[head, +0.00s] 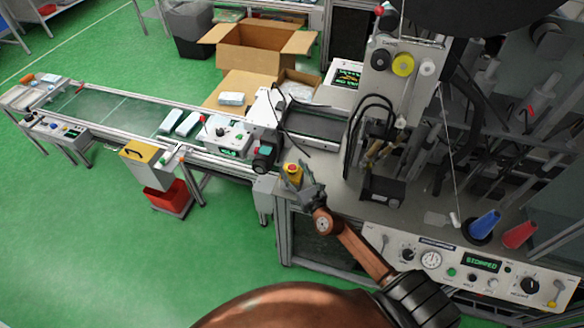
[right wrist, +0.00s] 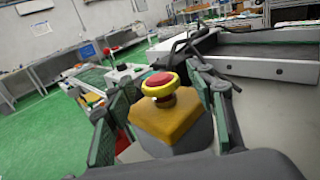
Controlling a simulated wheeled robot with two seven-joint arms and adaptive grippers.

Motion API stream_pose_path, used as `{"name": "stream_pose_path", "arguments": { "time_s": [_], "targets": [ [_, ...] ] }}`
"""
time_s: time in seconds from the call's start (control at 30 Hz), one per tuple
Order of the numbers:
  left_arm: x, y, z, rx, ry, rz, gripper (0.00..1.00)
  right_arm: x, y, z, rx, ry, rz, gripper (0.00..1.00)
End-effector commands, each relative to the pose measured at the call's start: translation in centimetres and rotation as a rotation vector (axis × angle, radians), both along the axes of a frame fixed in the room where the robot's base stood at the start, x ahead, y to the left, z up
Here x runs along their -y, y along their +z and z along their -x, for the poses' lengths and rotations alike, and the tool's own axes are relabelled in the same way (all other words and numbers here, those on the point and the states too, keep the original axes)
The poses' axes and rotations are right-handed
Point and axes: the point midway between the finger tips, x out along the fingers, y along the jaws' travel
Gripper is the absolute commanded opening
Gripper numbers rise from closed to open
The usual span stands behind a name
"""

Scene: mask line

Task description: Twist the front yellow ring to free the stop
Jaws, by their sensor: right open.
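The emergency stop (head: 293,170) is a red button with a yellow ring, on a yellow-topped grey box at the left corner of the machine table. In the right wrist view the yellow ring (right wrist: 158,92) sits around the red button (right wrist: 160,79), above the yellow box top (right wrist: 166,122). My right gripper (head: 302,186) is at the box in the head view. In the right wrist view its open fingers (right wrist: 160,105) stand on either side of the stop, with a gap to the ring on both sides. My left gripper is not in view.
A conveyor (head: 120,112) with pale packs runs to the left. A control panel (head: 465,268) reading STOPPED lines the table's front edge. A tall machine head (head: 400,75) stands behind on the right. A grey box with a yellow top (head: 145,152) stands by the conveyor.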

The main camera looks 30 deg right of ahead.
Motion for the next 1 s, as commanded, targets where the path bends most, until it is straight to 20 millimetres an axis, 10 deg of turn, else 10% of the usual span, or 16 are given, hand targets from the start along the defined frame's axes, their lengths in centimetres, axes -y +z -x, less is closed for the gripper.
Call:
{"name": "stream_pose_path", "arguments": {
  "time_s": [0.4, 1.0],
  "targets": [
    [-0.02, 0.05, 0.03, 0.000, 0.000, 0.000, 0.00, 0.09, -0.02, -1.01, 0.000, -0.001, -0.003, 0.50],
    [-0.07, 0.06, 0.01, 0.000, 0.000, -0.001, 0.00, 0.10, 0.00, -0.98, 0.000, -0.001, -0.003, 0.09]
  ]
}}
